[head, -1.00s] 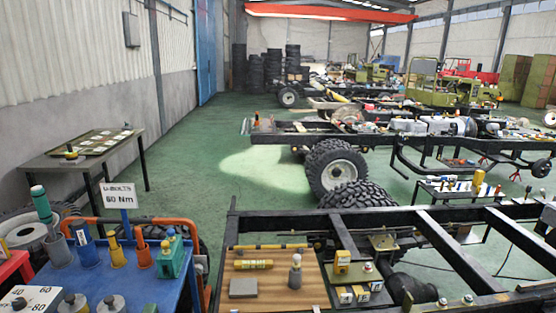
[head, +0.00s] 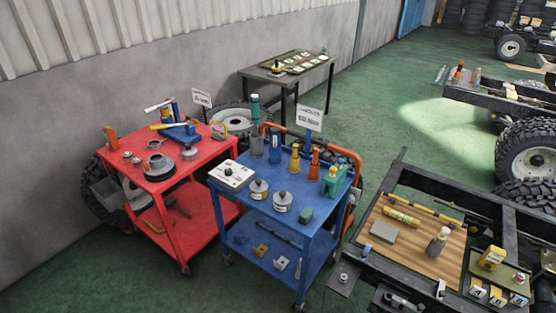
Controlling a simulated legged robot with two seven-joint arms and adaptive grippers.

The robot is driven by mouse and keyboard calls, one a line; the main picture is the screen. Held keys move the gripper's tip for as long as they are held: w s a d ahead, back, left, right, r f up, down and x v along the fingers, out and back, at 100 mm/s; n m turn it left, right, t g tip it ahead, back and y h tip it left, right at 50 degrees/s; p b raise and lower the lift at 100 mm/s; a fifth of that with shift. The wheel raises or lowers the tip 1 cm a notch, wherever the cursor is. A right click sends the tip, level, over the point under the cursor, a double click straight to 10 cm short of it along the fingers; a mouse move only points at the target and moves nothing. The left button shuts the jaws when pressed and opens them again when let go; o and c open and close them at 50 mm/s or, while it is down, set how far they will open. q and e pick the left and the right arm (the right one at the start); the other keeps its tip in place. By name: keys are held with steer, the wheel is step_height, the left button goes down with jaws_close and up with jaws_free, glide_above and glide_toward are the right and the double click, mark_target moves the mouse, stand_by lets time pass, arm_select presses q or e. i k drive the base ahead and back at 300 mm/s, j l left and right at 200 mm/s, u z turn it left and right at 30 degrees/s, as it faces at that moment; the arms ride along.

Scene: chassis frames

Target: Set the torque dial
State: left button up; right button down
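A white box (head: 232,175), likely the torque dial, sits on the left corner of the blue cart (head: 262,205). Its markings are too small to read now; a second ago its face showed 40, 60 and 80. A sign (head: 310,118) stands at the back of the blue cart; it read "U-BOLTS 60 Nm" in the earlier frame. Two round metal pieces (head: 282,201) stand beside the box. Neither of my grippers is in view.
A red cart (head: 160,180) with tools stands left of the blue cart. Behind is a dark table (head: 290,68) with a tray. At right is a black chassis frame (head: 470,205) with a wooden board (head: 405,240). Green floor (head: 400,110) is clear behind the carts.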

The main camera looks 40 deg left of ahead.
mark_target(228, 171)
steer(key=u, duration=1.75)
steer(key=i+z, duration=0.2)
steer(key=z, duration=0.2)
steer(key=i+j+z, duration=0.15)
steer(key=z, duration=0.2)
steer(key=i+j+z, duration=0.15)
steer(key=z, duration=0.25)
